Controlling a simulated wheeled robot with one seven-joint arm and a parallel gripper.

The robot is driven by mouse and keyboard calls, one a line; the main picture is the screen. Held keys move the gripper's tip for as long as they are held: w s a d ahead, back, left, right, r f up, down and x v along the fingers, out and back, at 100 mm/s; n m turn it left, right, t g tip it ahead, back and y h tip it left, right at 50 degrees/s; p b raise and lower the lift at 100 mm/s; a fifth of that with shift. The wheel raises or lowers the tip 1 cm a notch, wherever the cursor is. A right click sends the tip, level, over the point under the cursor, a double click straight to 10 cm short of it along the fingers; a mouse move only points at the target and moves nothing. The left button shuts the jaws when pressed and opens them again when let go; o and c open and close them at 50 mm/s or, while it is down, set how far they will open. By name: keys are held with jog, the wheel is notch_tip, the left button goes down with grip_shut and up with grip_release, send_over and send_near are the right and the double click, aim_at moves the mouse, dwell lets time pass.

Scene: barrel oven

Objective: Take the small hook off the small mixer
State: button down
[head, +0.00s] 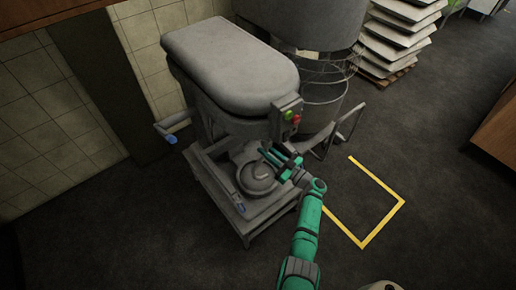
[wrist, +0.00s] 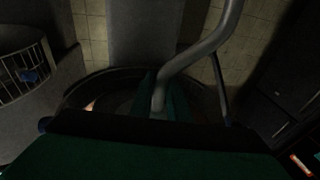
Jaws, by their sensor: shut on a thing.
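The small mixer (head: 230,65) is grey with a rounded head and stands on a low base left of centre in the head view. My gripper (head: 272,157), green, is under the mixer's head, over the round bowl area (head: 256,180). In the wrist view my gripper (wrist: 165,98) is shut on the small hook (wrist: 205,45), a bent grey metal rod that rises from between the green fingers and curves up to the right. The hook's upper end leaves the top of the wrist picture. I cannot tell whether it still touches the mixer's shaft.
A larger grey machine (head: 305,20) with a wire guard (head: 325,72) stands close behind. A lever with a blue grip (head: 171,139) sticks out at the mixer's left. Stacked trays (head: 400,35) stand at the back right. The floor around the yellow marking (head: 378,235) is clear.

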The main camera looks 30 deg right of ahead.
jog(key=s+d, duration=0.1)
jog(key=s, duration=1.7)
jog(key=shift+s+d, duration=0.15)
jog(key=shift+d, duration=0.1)
dwell(0.7)
jog(key=shift+r, duration=0.1)
dwell(0.4)
